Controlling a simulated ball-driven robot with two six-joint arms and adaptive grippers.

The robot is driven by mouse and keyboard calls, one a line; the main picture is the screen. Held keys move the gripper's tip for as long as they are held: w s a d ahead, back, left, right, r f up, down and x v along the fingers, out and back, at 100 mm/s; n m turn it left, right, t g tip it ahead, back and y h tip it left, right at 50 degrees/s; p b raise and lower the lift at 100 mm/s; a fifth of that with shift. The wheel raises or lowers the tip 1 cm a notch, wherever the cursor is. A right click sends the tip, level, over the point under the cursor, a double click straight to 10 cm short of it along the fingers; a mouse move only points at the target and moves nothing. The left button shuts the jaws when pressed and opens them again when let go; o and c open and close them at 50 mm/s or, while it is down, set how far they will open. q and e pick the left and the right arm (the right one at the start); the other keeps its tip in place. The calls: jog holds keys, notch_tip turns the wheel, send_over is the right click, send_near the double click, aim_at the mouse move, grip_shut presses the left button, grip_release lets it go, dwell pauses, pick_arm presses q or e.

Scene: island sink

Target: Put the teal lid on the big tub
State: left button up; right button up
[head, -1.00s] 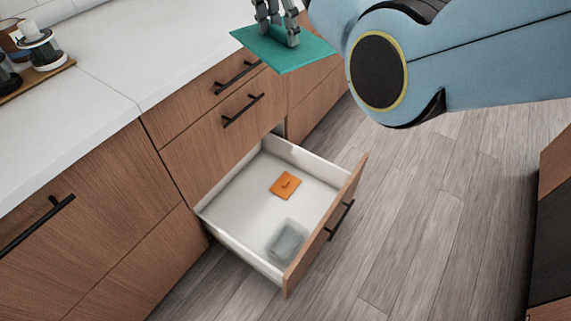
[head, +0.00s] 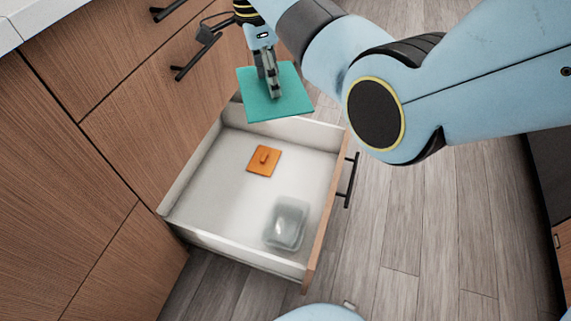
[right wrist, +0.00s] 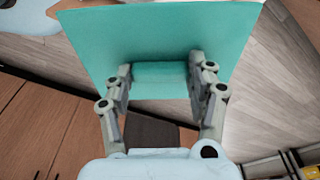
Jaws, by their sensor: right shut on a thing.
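The teal lid (head: 290,103) is a flat square plate, held in the air above the back of the open drawer (head: 222,247) in the head view. My right gripper (head: 273,90) is shut on it from above. In the right wrist view the two fingers of the gripper (right wrist: 160,82) pinch the raised handle of the lid (right wrist: 160,32). A clear grey tub (head: 287,223) stands in the drawer's front corner, below and apart from the lid. It is the only tub I see, and I cannot tell its size class. My left gripper is out of view.
An orange lid (head: 264,160) with a small knob lies flat on the drawer floor, behind the tub. The drawer front with its black handle (head: 348,182) juts out over the wooden floor (head: 400,220). Brown cabinets (head: 90,150) stand to the left.

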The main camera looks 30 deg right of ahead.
pick_arm(q)
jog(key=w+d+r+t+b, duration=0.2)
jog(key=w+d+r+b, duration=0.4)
jog(key=b, duration=1.4)
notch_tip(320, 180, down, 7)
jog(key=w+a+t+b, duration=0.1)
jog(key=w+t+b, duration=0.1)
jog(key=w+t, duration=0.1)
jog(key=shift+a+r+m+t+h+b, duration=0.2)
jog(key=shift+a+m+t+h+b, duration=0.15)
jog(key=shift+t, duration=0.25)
pick_arm(e)
jog(key=s+f+m, duration=0.2)
jog(key=s+f, duration=0.1)
jog(key=f, duration=1.1)
jog(key=s+a+f+m, duration=0.1)
jog(key=s+f+m, duration=0.1)
jog(key=f, duration=1.3)
jog(key=s+f+m, duration=0.2)
jog(key=s+f, duration=0.2)
jog(key=f, duration=1)
jog(key=shift+s+a+f+m+g, duration=0.25)
jog(key=shift+f+m+g, duration=0.05)
jog(key=shift+g, duration=0.1)
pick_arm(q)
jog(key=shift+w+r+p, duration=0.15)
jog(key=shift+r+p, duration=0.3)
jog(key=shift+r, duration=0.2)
